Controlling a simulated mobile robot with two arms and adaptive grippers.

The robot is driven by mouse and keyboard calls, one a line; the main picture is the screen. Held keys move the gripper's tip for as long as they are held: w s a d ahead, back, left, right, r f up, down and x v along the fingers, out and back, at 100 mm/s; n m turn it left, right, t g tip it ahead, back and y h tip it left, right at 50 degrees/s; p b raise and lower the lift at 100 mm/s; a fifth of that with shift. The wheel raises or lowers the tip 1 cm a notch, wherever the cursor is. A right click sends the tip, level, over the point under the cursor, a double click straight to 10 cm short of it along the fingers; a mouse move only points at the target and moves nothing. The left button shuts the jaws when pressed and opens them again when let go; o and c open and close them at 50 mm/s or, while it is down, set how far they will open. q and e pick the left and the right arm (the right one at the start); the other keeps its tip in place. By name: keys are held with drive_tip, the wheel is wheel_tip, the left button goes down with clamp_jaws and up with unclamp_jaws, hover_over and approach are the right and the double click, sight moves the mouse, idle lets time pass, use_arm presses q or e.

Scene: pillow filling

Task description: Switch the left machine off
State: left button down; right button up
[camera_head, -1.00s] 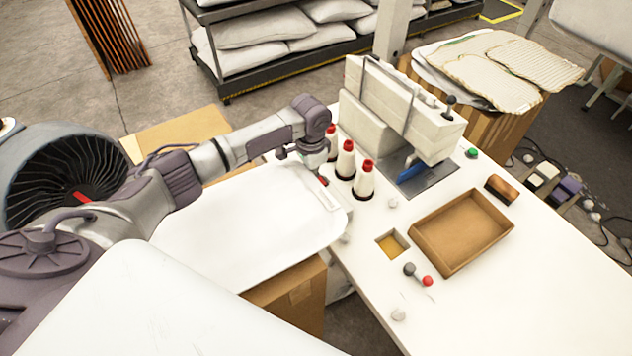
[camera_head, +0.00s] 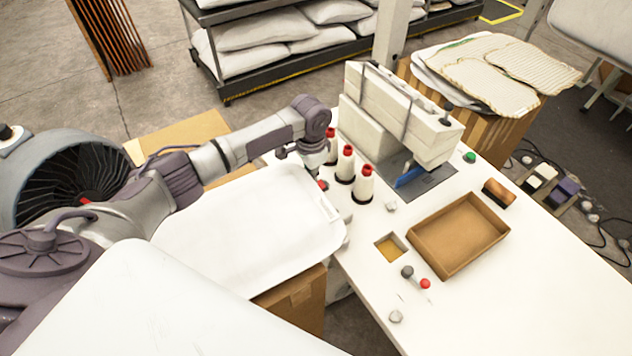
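The sewing machine (camera_head: 400,110), cream and blocky, stands at the far end of the white worktable. A green button (camera_head: 469,157) is on the table to its right. A small red button (camera_head: 323,185) is at the table's left edge, near the thread cones. My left gripper (camera_head: 316,168) points down just above and beside this red button. Its fingers are small and partly hidden, so I cannot tell whether they are open or whether they touch the button. A grey round machine with a black fan (camera_head: 75,178) is at the far left. My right gripper is not in view.
Several red-topped thread cones (camera_head: 363,184) stand close to my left gripper. A brown tray (camera_head: 458,235), a lever with a red knob (camera_head: 425,284) and a brush (camera_head: 499,192) are on the table. A white pillow-like sheet (camera_head: 240,235) lies under my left arm.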

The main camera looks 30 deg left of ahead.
use_arm(q)
drive_tip(key=shift+r, duration=2.1)
drive_tip(key=shift+d, duration=0.1)
